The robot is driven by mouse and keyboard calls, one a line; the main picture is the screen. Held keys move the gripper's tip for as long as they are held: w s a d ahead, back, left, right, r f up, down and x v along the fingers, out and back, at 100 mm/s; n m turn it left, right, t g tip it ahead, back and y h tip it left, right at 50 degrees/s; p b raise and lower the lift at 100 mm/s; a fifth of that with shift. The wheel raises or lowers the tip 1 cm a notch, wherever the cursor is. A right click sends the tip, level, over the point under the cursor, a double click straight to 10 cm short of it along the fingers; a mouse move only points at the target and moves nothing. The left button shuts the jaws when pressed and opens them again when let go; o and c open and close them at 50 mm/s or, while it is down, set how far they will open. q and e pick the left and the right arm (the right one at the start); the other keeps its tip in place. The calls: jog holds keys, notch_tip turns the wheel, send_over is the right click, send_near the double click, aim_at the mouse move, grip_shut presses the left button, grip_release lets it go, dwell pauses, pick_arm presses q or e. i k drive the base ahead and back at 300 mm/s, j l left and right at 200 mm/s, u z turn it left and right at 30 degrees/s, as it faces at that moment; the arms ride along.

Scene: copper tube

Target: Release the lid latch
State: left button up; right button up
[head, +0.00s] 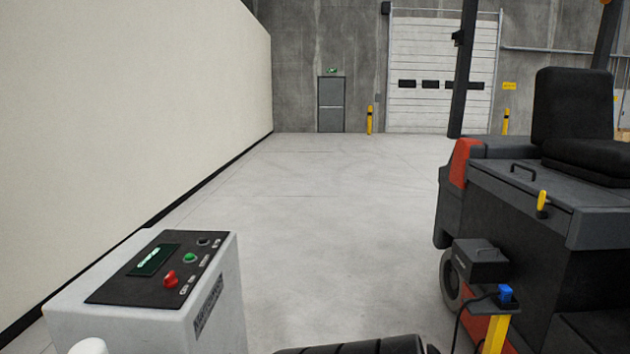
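A dark forklift (470,205) with red-orange panels stands at the right. Its flat grey lid (510,185) looks shut and carries a black grab handle (523,171). A small yellow lever (542,201), which looks like the lid latch, stands upright at the lid's front edge. Neither of my grippers is in view, and nothing touches the lever.
A white charger cabinet (215,300) with a red and a green button stands front left. A blue plug (505,293) with a black cable sits on a yellow post (495,333) beside the forklift. The floor (330,240) between is clear. A cream wall (130,90) runs along the left.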

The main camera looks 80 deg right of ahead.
aim_at(542, 195)
jog(key=k+l+z, duration=0.1)
jog(key=z, duration=3.4)
jog(key=i+l+z, duration=0.1)
jog(key=i+l, duration=0.25)
jog(key=i, duration=0.2)
jog(key=i+l+z, duration=0.1)
jog(key=i+l, duration=0.25)
jog(key=i, duration=0.2)
